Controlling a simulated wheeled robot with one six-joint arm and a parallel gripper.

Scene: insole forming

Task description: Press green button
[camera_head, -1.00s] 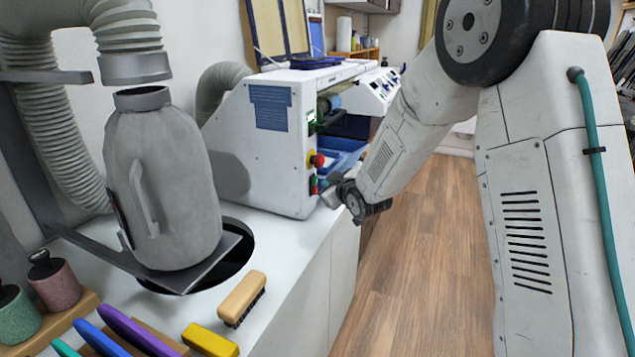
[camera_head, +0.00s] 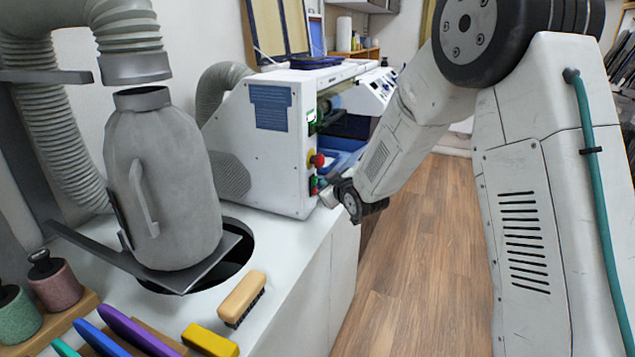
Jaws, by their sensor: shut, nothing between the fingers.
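The white machine (camera_head: 262,150) stands on the counter, its control side facing right. On that side are a red emergency button (camera_head: 318,160) on a yellow base and, below it, a small green button (camera_head: 312,182) with a red part under it. My gripper (camera_head: 326,194) is shut and empty, just right of the green button at the machine's lower front corner. The fingers are small and dark here, so I cannot tell whether they touch the button.
A grey dust-collector canister (camera_head: 162,190) stands left of the machine on the white counter (camera_head: 285,260). A wooden brush (camera_head: 242,299) and a yellow block (camera_head: 209,340) lie nearer. The wooden floor (camera_head: 420,260) right of the counter is clear.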

